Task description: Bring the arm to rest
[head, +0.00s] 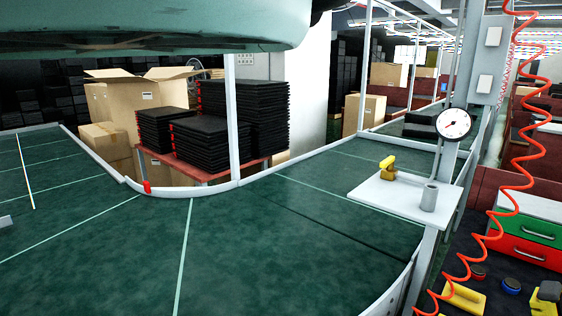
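My gripper is not in view. A large, smooth teal shape crosses the top left of the head view, very close to the camera. It may be a part of my own arm, but I cannot tell which part. The green curved conveyor (240,240) fills the lower left and middle and runs back toward the right. Its surface is bare apart from a small grey piece (5,221) at the left edge.
A white shelf (385,195) holds a yellow tool (387,168) and a grey cup (429,197). A post carries a round gauge (453,124). A coiled red hose (520,150) hangs at right. Black tray stacks (258,110) and cardboard boxes (135,105) stand behind the conveyor.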

